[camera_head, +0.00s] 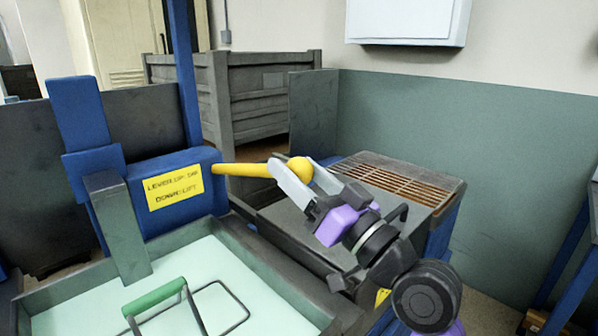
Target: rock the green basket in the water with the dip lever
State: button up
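The dip lever (243,170) is a yellow bar with a round yellow knob (300,169), standing out to the right, nearly level, from a blue housing. A yellow label (174,188) on the housing reads "LEVER UP: DIP, DOWN: LIFT". My gripper (297,171) has its two pale fingers on either side of the knob, with no clear gap, and appears shut on it. The green basket's green handle (155,298) and dark wire frame (190,308) show at the bottom edge. The basket's lower part is out of frame. Pale water (185,268) fills the tank.
The grey tank rim (262,262) runs below the lever. A dark bench with a brown grate (395,185) lies behind and under my arm. A grey crate (262,95) stands at the back. A blue frame (570,255) is at the right edge.

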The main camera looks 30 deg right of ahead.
jog(key=shift+s, duration=0.1)
jog(key=b+v, duration=0.1)
jog(key=v, duration=0.6)
jog(key=shift+s+d+f, duration=0.1)
jog(key=shift+s+f, duration=0.05)
jog(key=shift+s, duration=0.1)
